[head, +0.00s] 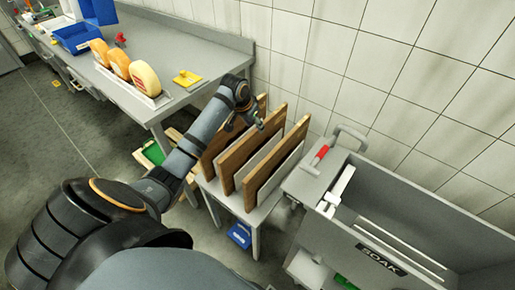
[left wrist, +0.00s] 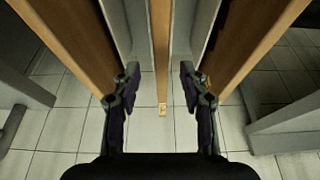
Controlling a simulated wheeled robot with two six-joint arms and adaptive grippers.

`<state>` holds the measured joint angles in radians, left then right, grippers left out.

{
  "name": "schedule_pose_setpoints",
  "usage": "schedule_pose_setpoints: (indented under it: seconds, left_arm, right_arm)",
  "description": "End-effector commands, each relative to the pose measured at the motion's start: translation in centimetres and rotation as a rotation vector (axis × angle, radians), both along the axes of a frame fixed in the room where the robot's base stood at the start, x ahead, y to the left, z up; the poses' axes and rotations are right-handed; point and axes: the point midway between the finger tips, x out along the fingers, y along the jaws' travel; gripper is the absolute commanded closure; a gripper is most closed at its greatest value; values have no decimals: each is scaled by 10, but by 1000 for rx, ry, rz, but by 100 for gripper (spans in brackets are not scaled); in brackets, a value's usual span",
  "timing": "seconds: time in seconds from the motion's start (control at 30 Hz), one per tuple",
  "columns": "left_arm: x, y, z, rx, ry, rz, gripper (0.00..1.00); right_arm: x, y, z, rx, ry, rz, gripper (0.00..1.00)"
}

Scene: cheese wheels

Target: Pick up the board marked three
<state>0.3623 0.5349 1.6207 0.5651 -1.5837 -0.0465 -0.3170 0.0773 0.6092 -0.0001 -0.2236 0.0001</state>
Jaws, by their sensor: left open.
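Three brown-edged boards stand upright side by side on a grey stand (head: 215,191): a left board (head: 212,150), a middle board (head: 230,167) and a right board (head: 270,170). I cannot read a number on any of them. My left gripper (head: 245,122) is open at the top of the boards, over the middle one. In the left wrist view, the gripper (left wrist: 160,98) has its fingers apart, with the middle board (left wrist: 160,45) edge-on between them. A clear gap shows on both sides. My right gripper is out of view.
A grey basin marked SOAK (head: 377,258) stands close on the right. A grey table (head: 190,50) with orange cheese wheels (head: 118,64) is at the upper left. The tiled wall (head: 340,60) is close behind the boards. A blue item (head: 239,235) sits below the stand.

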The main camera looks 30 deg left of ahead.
Motion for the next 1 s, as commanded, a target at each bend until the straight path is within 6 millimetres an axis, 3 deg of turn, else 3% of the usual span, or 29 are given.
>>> schedule_pose_setpoints:
  seconds: [0.17,0.27,0.5,0.73,1.0]
  left_arm:
    - [2,0,-5,-1,1,0,57]
    - [6,0,-18,-2,4,0,57]
    - [18,0,-51,-1,1,0,57]
    - [19,1,-52,1,0,-1,57]
    - [19,1,-52,1,0,-1,93]
  right_arm:
    - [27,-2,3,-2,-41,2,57]
    - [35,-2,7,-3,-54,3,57]
    - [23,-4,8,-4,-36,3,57]
    - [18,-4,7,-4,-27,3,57]
    - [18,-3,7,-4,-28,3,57]
